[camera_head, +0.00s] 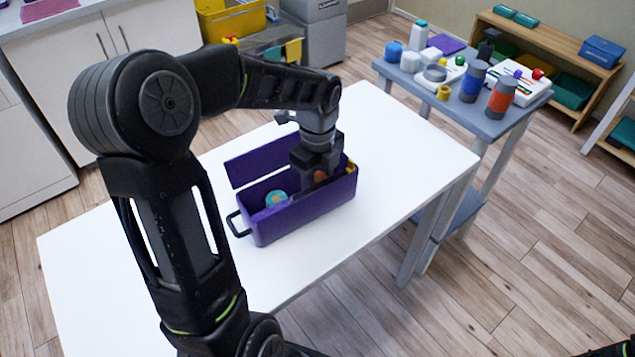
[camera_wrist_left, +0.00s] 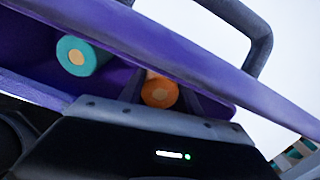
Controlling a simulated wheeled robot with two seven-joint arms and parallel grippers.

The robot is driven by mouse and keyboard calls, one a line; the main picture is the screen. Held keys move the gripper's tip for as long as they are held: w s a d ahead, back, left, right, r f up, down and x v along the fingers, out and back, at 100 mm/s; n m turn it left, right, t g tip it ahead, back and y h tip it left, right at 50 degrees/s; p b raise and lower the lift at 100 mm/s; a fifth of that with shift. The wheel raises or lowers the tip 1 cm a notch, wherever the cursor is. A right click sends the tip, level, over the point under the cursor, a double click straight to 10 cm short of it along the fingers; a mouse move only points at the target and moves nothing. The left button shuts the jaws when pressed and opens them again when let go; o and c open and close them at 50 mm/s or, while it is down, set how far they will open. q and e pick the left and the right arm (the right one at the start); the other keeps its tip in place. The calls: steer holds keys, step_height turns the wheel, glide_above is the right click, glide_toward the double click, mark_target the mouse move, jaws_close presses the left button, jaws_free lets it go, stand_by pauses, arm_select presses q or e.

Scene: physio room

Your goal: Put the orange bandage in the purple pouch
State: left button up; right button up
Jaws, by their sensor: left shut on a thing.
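The purple pouch (camera_head: 306,213) is an open, box-shaped case on the white table, with a raised lid and a dark handle at its left end. My left gripper (camera_head: 317,176) reaches down into its right half and is shut on the orange bandage (camera_head: 320,176). In the left wrist view, the orange bandage (camera_wrist_left: 159,91) shows end-on between the fingers, within the purple walls (camera_wrist_left: 190,50). Whether it touches the pouch floor is hidden. A teal roll (camera_head: 276,198) lies in the pouch to the left; it also shows in the wrist view (camera_wrist_left: 78,56).
The white table (camera_head: 400,170) is clear around the pouch. A small yellow item (camera_head: 351,166) shows at the pouch's right end. A grey side table (camera_head: 510,122) with bottles and jars stands behind right. A yellow bin (camera_head: 232,22) stands at the back.

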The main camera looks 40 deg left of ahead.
mark_target(318, 177)
arm_select(q)
steer(key=shift+f, duration=0.1)
steer(key=o, duration=1.3)
steer(key=shift+o, duration=0.2)
step_height(318, 177, up, 12)
steer(key=shift+r+p, duration=0.15)
steer(key=shift+p, duration=0.3)
